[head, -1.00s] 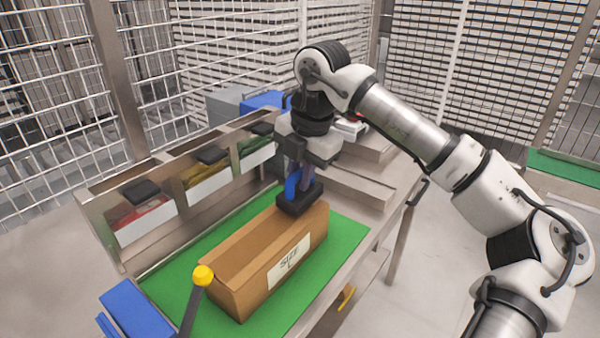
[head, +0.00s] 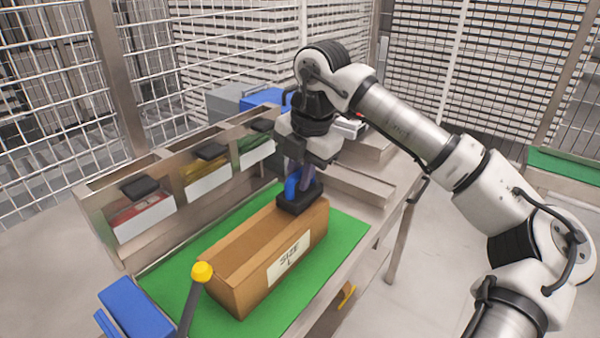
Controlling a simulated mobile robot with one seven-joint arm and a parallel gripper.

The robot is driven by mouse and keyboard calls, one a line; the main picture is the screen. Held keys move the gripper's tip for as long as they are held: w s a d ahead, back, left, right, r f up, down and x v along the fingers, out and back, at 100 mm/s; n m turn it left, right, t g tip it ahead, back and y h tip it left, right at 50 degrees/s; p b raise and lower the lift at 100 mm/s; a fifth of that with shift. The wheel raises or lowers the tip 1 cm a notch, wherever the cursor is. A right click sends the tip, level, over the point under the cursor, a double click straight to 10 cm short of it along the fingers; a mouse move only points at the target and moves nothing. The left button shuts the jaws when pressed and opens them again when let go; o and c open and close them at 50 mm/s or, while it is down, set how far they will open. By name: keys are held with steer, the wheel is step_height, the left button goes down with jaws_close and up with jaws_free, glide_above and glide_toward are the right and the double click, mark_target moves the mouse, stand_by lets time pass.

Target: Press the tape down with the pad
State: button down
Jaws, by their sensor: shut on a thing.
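A brown cardboard box (head: 222,274) lies on a green mat (head: 345,238), with a white label (head: 289,258) reading "SIZE L" on its near side. My gripper (head: 302,177) is shut on the blue grip of a black pad (head: 299,201). The pad is at the far right end of the box top, seemingly touching it; I cannot tell how firmly. The tape cannot be made out apart from the brown top.
Bins with coloured bags, white cards and black blocks (head: 210,151) stand along the left back. A yellow-tipped post (head: 203,272) rises in front of the box. A blue box (head: 138,308) is at front left.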

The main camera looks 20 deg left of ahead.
steer(key=shift+r, duration=0.1)
steer(key=shift+r+p, duration=1.4)
steer(key=shift+r, duration=0.8)
